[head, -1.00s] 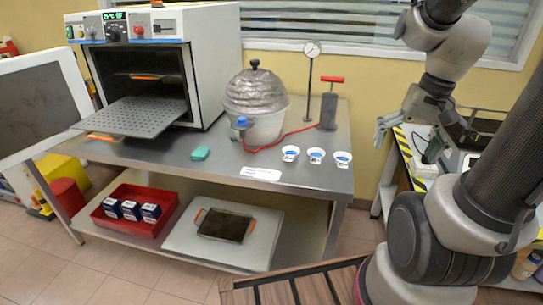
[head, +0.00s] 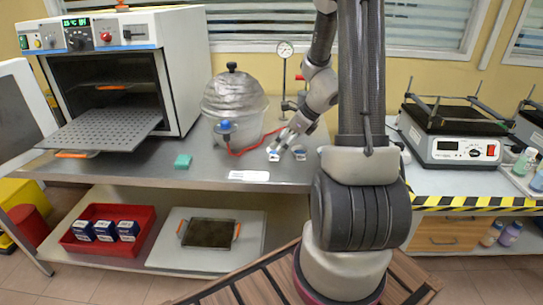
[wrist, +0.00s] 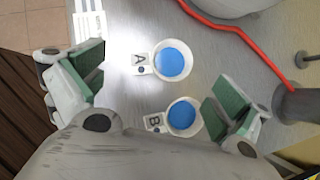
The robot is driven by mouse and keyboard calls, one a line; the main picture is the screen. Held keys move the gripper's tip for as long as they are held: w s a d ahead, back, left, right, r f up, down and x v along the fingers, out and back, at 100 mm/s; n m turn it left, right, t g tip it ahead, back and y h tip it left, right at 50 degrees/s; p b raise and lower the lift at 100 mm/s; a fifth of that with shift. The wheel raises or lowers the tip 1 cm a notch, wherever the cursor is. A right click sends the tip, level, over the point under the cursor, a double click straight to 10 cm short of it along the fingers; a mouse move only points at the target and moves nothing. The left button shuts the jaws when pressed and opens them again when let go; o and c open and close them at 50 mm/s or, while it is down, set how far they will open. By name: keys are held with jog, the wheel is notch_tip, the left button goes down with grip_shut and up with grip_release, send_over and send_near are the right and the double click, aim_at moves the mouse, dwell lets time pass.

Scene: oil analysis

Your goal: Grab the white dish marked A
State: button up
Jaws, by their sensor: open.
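The white dish marked A (wrist: 172,60) is a small round cup with a blue inside and a tag with a black A on its left side in the wrist view. The matching dish B (wrist: 183,117) sits just below it there. My gripper (wrist: 157,88) is open and empty, with green pads on either side of the two dishes. Dish A is a little beyond the line between the fingertips. In the head view my gripper (head: 287,144) hangs over the dishes at the bench front, partly covering dish A (head: 274,156). The third dish is hidden.
A red cable (wrist: 245,40) runs right of the dishes to a dark cylinder (wrist: 300,105). A silver-domed pot (head: 234,105) stands behind. The oven (head: 130,75) is further left.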

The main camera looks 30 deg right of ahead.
aim_at(275, 156)
jog(key=x, duration=0.6)
jog(key=shift+s+d+f, duration=0.15)
jog(key=shift+f, duration=0.1)
jog(key=c, duration=1)
